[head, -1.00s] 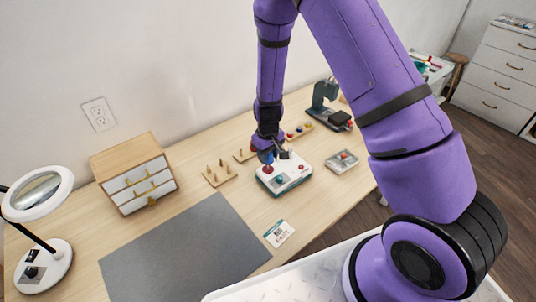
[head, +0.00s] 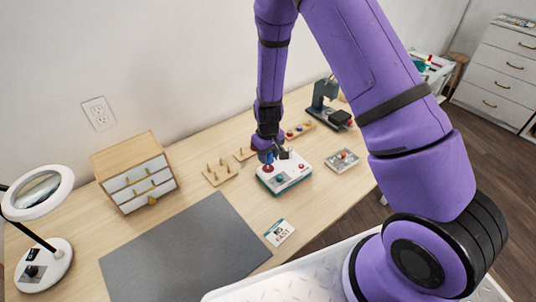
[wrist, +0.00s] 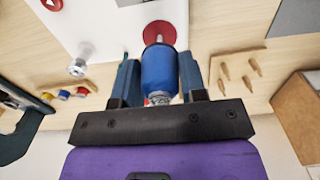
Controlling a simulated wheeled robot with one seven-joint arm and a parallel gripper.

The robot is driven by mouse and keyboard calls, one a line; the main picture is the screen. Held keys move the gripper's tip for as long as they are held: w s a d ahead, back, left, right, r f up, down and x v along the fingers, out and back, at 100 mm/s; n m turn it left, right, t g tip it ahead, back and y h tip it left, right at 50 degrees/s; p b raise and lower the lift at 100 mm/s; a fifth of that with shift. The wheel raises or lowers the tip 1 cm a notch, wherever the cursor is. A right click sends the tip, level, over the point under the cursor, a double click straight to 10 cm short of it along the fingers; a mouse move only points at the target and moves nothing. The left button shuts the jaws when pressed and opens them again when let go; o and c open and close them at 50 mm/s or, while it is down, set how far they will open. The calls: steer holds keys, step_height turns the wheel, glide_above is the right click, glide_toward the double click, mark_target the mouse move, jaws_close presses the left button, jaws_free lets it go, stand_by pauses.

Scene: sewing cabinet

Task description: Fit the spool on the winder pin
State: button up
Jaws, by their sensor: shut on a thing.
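My gripper (wrist: 158,82) points down and is shut on a blue spool (wrist: 158,70), which sits between its two fingers. The white and teal winder (head: 290,183) stands on the table below my gripper. Its red disc (wrist: 159,32) shows just beyond the spool's end in the wrist view, with a short pale metal part between them. I cannot tell whether the spool is around the winder pin or only lined up with it. In the head view my gripper (head: 268,154) is over the winder's left part and hides much of the spool.
Wooden peg boards (head: 220,173) stand left of the winder, and a rack of coloured spools (head: 299,131) behind it. A small tray (head: 342,161) is to the right, a sewing machine (head: 322,100) behind. A card (head: 279,232) and grey mat (head: 185,255) lie in front.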

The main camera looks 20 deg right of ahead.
steer(key=shift+f, duration=1.8)
stand_by(3.4)
steer(key=o, duration=1)
steer(key=shift+c, duration=0.2)
steer(key=shift+r, duration=0.1)
step_height(320, 180, up, 11)
steer(key=shift+f, duration=0.2)
